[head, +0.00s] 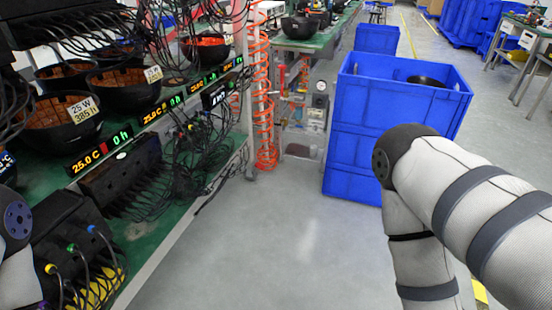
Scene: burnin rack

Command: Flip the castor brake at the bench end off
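The bench rack (172,245) runs along the left, its near edge pale metal and its shelf green. At its far end, low by the floor, a small grey part (251,173) at the foot of the upright looks like a castor. It is too small to tell whether a brake lever is on it or how it is set. My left arm shows only as a piece at the left edge, and my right arm crosses the right side. Neither gripper is in view.
Orange coiled hoses (265,100) hang at the bench end, beside an air regulator panel (305,115). Stacked blue crates (365,150) stand to the right. Black cables (195,150) hang over the bench edge. The grey floor (270,240) between bench and crates is clear.

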